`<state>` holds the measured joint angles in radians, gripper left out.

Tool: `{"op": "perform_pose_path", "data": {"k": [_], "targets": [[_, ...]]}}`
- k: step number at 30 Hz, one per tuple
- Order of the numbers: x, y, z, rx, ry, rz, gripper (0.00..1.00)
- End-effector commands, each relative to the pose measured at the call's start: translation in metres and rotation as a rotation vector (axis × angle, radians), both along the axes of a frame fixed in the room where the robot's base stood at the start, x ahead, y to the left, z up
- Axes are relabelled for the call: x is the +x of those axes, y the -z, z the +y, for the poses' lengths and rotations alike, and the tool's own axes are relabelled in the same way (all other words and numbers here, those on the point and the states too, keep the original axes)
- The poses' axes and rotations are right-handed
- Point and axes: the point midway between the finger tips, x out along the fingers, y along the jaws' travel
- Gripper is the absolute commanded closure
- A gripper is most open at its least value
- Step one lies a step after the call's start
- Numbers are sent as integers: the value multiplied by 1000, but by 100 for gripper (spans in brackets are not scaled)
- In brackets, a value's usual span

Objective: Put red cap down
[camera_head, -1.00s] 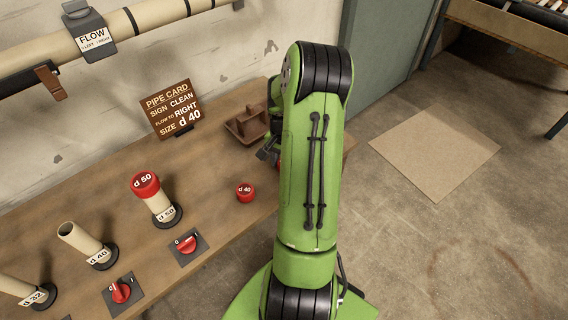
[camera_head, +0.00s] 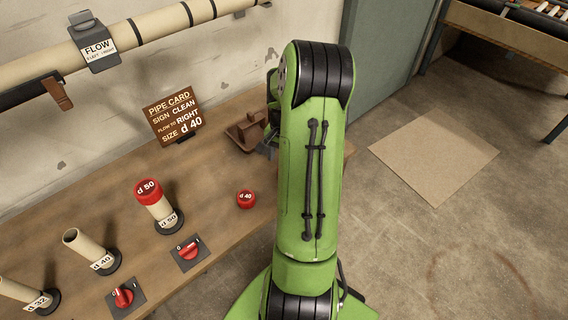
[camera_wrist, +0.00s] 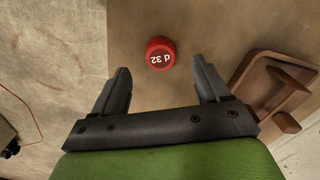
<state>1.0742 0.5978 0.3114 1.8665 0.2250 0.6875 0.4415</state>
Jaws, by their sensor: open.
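My gripper (camera_wrist: 163,77) is open and empty above the bench. A third red cap marked d 50 (camera_head: 148,189) sits on top of the upright d 50 pipe stub (camera_head: 160,209).
The open d 40 stub (camera_head: 88,247) and a d 32 stub (camera_head: 25,292) stand left, beside red switches (camera_head: 188,251). A brown tray (camera_wrist: 262,85) lies right of my gripper in the wrist view. The pipe card (camera_head: 173,116) stands at the back.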

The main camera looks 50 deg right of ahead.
Motion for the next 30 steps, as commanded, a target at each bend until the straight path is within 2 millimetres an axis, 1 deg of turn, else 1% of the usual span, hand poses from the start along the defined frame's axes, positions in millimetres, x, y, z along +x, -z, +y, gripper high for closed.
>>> {"op": "perform_pose_path", "data": {"k": [1, 3, 6, 9, 15, 17, 19, 20, 21, 23, 24, 26, 27, 29, 30], "targets": [[1, -20, -1, -5, -1, -3, 25], [1, -38, -1, -5, 0, -3, 25], [1, -57, 0, -3, 0, -1, 25], [0, -68, 0, 0, -1, -1, 25], [0, -72, 1, 0, -3, 0, 25], [4, -78, 6, -10, -28, -4, 25], [12, -96, 25, -41, -108, -12, 25], [17, -107, 38, -61, -160, -19, 25], [21, -124, 59, -89, -241, -30, 25], [25, -150, 97, -135, -382, -52, 25], [23, -166, 122, -164, -476, -70, 25], [16, -186, 160, -206, -619, -104, 25], [8, -198, 185, -233, -717, -133, 25], [-9, -212, 220, -269, -864, -182, 25], [-22, -218, 241, -289, -963, -219, 25]]}}
